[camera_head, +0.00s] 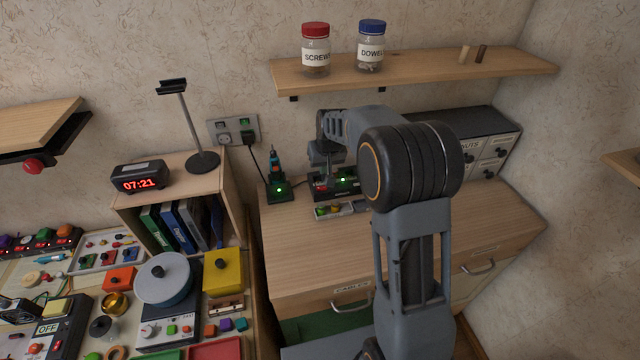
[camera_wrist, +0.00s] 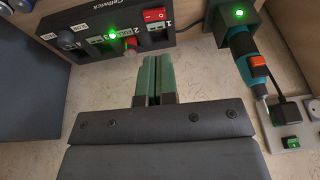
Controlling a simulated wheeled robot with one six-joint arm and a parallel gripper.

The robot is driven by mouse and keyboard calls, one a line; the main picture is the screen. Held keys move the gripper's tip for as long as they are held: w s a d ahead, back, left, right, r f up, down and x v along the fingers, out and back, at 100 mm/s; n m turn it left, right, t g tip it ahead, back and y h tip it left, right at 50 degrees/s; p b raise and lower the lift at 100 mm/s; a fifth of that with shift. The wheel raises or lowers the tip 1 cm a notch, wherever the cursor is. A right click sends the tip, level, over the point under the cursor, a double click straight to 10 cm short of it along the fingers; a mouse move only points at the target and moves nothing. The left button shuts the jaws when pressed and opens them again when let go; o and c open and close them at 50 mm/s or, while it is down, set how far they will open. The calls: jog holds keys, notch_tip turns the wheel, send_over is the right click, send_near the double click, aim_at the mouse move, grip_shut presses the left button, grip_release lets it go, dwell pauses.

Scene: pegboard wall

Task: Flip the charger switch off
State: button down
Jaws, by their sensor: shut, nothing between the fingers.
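A black Cellwick charger box (camera_head: 322,190) with a lit green lamp stands on the wooden cabinet top; it also shows in the wrist view (camera_wrist: 98,43). In the wrist view its face carries a red rocker switch (camera_wrist: 154,15), a red-tipped part (camera_wrist: 130,43) and numbered slots. I cannot tell the rocker's position. My gripper (camera_wrist: 151,58) is shut and empty, its green fingertips together just short of the box's edge below the rocker; I see no contact. In the head view my wrist hangs over the box and hides part of it.
A teal tool (camera_wrist: 241,52) stands in a lit dock (camera_head: 280,196) left of the box. A small tray (camera_head: 342,212) lies in front. A shelf (camera_head: 420,72) with jars hangs above.

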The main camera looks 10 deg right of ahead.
aim_at(319, 188)
jog(key=p+x, duration=0.2)
jog(key=x, duration=0.8)
dwell(0.3)
jog(key=shift+s, duration=0.1)
